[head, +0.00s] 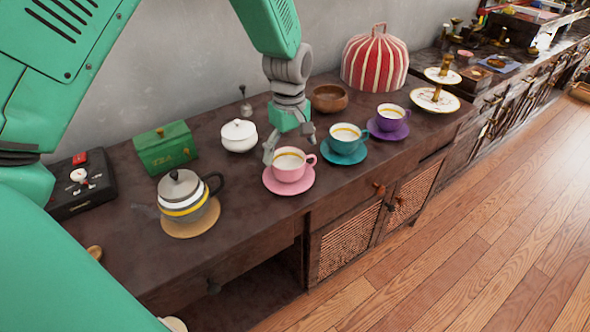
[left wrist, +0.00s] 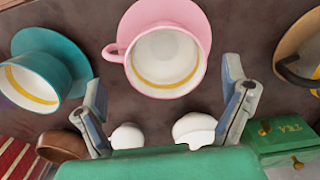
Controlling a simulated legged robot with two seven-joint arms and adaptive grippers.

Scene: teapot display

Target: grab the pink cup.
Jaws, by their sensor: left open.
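My left gripper (head: 291,144) is open and empty, just behind and above the cup. In the left wrist view the pink cup (left wrist: 158,60) lies beyond the fingertips of my left gripper (left wrist: 166,82), near the middle top, with its handle to the left. I see no contact between the fingers and the cup. My right gripper is not in view.
A teal cup (head: 345,142) stands close to the right, with a purple cup (head: 390,115) beyond it. A white sugar bowl (head: 239,136) is behind left, a teapot (head: 184,192) at left, a green tea box (head: 166,148) behind that. The sideboard's front edge is near.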

